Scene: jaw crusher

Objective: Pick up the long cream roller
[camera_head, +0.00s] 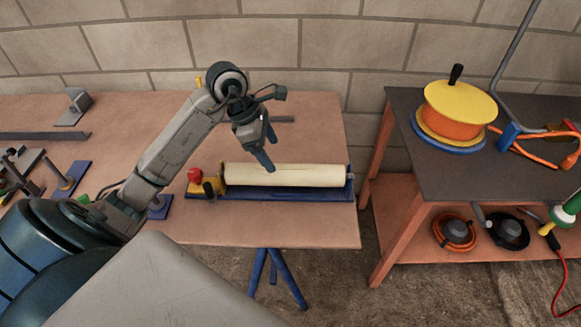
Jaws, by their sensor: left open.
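The long cream roller (300,176) lies level, left to right, in a blue holder (280,194) with upright end brackets on the wooden table. My left gripper (268,150) comes in from the left and points down over the left part of the roller. Its blue fingers are open, and the lower fingertip overlaps the roller's upper edge in the picture. I cannot tell whether it touches the roller. Nothing is held in it. My right gripper is not in view.
A red knob on a yellow block (195,180) stands at the holder's left end. Metal parts lie on the table's left side. A dark-topped bench (440,178) at the right carries a yellow and orange drum (458,108). A gap separates bench and table (332,230).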

